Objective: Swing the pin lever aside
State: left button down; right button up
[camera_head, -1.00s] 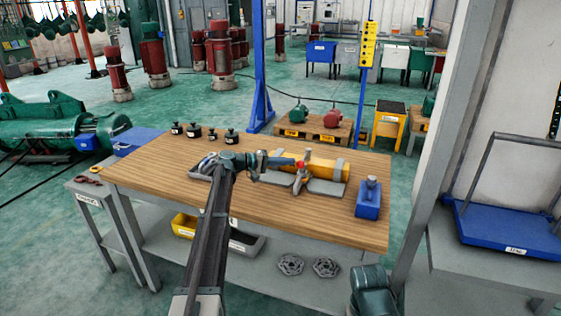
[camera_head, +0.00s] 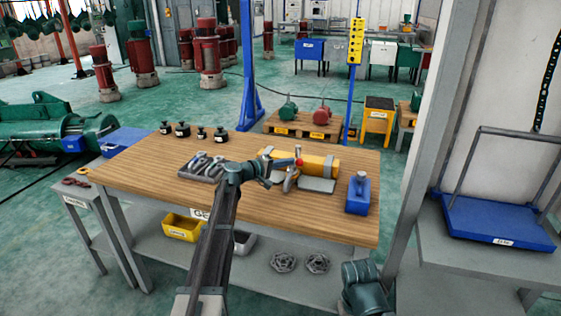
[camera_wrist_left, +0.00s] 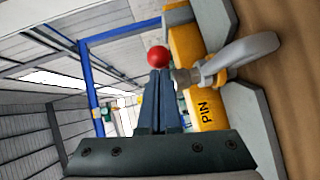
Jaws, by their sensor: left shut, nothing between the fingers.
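My left gripper (camera_head: 290,162) is shut and empty at the knob. In the left wrist view the fingertips (camera_wrist_left: 158,78) are just below the red knob (camera_wrist_left: 157,56); I cannot tell whether they touch. The right gripper is out of view.
A blue block (camera_head: 359,196) stands to the right on the bench (camera_head: 250,215). A grey tray of metal parts (camera_head: 200,168) lies left of the cylinder, with several black weights (camera_head: 200,133) behind. A blue post (camera_head: 250,90) stands behind the bench. The bench front is clear.

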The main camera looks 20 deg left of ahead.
pick_arm(q)
jog(key=d+n+t+y, duration=0.1)
jog(key=d+y, duration=0.1)
jog(key=d+n+t+y, duration=0.1)
jog(key=d+n+y, duration=0.1)
jog(key=d+n+t+y, duration=0.1)
jog(key=d+n+y, duration=0.1)
jog(key=shift+w+d+y, duration=0.1)
jog(key=shift+w+y, duration=0.25)
jog(key=shift+y, duration=0.05)
jog(key=shift+w+d+n, duration=0.25)
jog(key=shift+n, duration=0.05)
jog(key=w+d, duration=0.5)
jog(key=shift+d, duration=0.2)
jog(key=shift+w+d, duration=0.3)
jog(key=shift+w, duration=0.25)
jog(key=shift+w+d, duration=0.3)
jog(key=shift+w, duration=0.2)
jog(key=shift+r, duration=0.1)
